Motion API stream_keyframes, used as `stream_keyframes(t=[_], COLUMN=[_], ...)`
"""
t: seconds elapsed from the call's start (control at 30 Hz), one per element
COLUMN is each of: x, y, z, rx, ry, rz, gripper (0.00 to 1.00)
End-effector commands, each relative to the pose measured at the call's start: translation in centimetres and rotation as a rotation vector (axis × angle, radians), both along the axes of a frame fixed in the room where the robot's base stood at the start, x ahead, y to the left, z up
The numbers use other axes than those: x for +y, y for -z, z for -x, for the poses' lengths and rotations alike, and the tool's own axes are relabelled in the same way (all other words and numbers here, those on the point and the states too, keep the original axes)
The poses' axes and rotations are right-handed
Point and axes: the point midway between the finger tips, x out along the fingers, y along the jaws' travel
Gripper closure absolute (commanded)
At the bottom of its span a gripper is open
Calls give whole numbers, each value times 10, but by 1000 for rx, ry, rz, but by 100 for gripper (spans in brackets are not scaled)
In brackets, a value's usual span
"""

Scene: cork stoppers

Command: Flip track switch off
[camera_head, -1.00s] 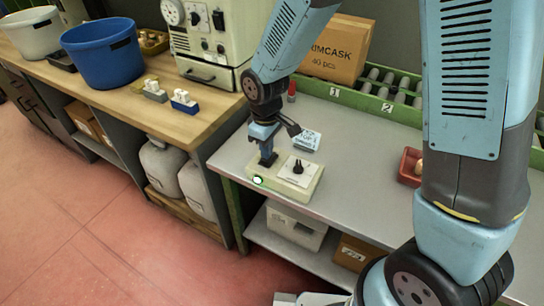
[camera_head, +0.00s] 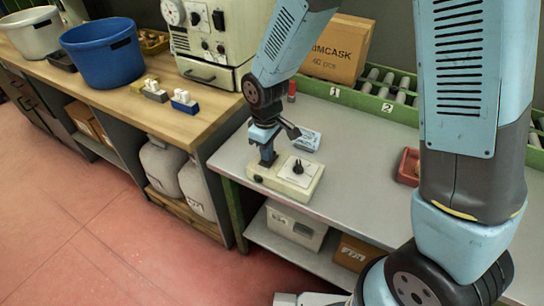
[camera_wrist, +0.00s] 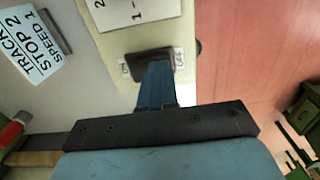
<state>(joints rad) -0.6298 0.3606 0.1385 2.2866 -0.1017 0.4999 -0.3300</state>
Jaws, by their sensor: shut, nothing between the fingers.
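The beige control box (camera_head: 312,190) stands on the grey bench in the head view. Its dark rocker switch (camera_wrist: 137,58) shows in the wrist view between an ON label (camera_wrist: 124,68) and an OFF label (camera_wrist: 180,58). My gripper (camera_head: 267,161) is shut and empty, pointing down with its fingertips at the rocker, on or just above it; they hide part of it. The round lamp (camera_head: 258,179) on the box's front is dark. A white plate with a dark knob (camera_head: 297,167) is on the box's right half.
A card (camera_head: 307,140) reading TRACK 2, STOP 2, SPEED 1 lies behind the box. A red-capped object (camera_head: 291,91) stands farther back. A red tray (camera_head: 408,167) is at the right. Bare bench lies between box and tray.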

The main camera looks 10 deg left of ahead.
Motion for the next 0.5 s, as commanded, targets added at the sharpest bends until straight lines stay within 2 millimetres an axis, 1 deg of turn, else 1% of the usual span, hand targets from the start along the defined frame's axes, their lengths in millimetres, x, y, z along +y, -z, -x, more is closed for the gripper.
stream_keyframes(t=[0.5], x=[0], y=[-33], z=[-1], rx=[-2], ry=[1], rz=[-1], gripper=[100])
